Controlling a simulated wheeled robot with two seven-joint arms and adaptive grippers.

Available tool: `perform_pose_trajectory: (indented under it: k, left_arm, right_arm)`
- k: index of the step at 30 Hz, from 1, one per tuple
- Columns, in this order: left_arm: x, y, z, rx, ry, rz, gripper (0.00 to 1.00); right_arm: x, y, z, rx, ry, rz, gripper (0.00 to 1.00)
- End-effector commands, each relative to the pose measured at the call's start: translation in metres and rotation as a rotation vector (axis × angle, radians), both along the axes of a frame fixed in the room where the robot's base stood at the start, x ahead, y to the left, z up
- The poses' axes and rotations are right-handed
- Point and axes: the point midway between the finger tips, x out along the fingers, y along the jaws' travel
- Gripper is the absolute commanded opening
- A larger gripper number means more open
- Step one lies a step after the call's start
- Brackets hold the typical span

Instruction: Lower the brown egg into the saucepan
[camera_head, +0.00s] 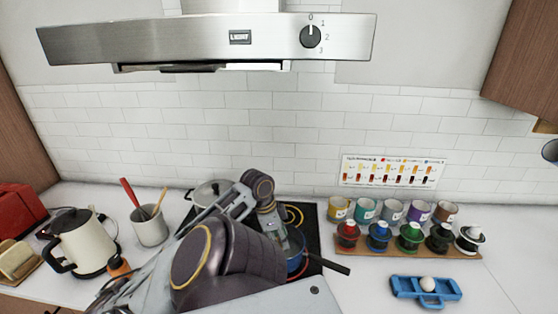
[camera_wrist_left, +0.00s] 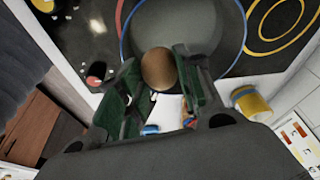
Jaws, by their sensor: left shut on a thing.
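The brown egg (camera_wrist_left: 159,69) sits between the two dark green-padded fingers of my left gripper (camera_wrist_left: 157,75) in the left wrist view. The gripper is shut on it. The dark grey saucepan (camera_wrist_left: 203,25) with a blue rim lies behind the egg in that view, so the egg appears over the pan's opening, near its rim. In the head view the blue saucepan (camera_head: 298,262) stands on the cooktop, its black handle pointing right, partly hidden by my left arm. The egg is hidden there. My right gripper is not seen.
A pot with a lid (camera_head: 211,190) stands at the back left of the black cooktop. A blue egg tray (camera_head: 408,293) with a white egg (camera_head: 428,284) lies on the right. A wooden rack (camera_head: 400,252) holds several coloured jars. A kettle (camera_head: 85,245) stands left.

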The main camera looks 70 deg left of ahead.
Motion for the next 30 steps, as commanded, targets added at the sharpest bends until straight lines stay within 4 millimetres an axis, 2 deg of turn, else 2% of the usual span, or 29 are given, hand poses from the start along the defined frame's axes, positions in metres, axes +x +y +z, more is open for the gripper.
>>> perform_pose_trajectory:
  k: [30]
  left_arm:
    - [0.000, 0.000, -0.026, 0.001, 0.000, 0.000, 0.27]
  right_arm:
    - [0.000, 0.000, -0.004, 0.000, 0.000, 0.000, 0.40]
